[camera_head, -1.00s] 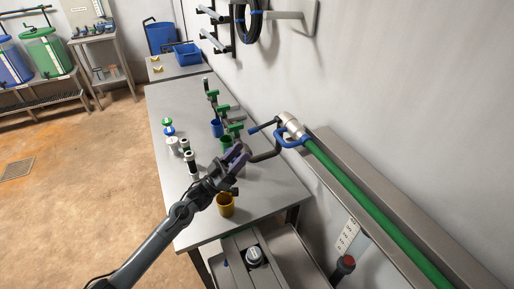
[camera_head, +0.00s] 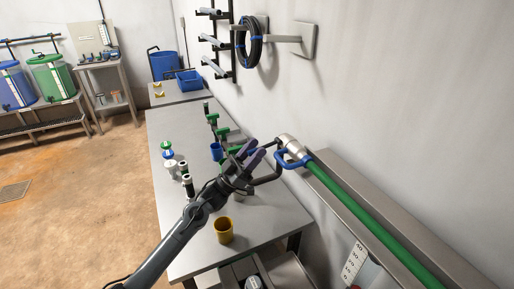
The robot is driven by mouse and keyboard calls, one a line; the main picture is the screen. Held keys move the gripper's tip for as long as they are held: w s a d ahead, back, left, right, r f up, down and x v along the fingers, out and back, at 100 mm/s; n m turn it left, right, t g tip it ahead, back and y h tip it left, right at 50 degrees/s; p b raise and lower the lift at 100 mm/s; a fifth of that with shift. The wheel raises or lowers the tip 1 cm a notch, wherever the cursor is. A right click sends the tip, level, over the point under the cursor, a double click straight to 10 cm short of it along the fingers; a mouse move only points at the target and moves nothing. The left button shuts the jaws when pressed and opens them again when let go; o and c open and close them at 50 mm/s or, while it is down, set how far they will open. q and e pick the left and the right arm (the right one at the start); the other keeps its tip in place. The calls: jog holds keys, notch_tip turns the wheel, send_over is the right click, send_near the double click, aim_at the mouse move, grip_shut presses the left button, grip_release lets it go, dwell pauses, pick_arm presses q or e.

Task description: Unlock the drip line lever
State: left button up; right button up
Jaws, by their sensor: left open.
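A green pipe (camera_head: 358,206) runs along the wall ledge to a silver fitting (camera_head: 288,143). A blue looped handle (camera_head: 294,161) sits at this fitting. A dark arm sticks out left from the fitting, its left end now hidden behind my gripper. I cannot tell for sure which part is the drip line lever. My left gripper (camera_head: 252,154) is open, with purple fingers, just left of the fitting and apart from the blue handle. My right gripper is not in view.
A hose coil (camera_head: 249,43) hangs on the wall. The table's right front area is clear.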

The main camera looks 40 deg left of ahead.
pick_arm(q)
jog(key=shift+w+d+r, duration=0.25)
jog(key=shift+w+r, duration=0.2)
jog(key=shift+r, duration=0.05)
grip_shut()
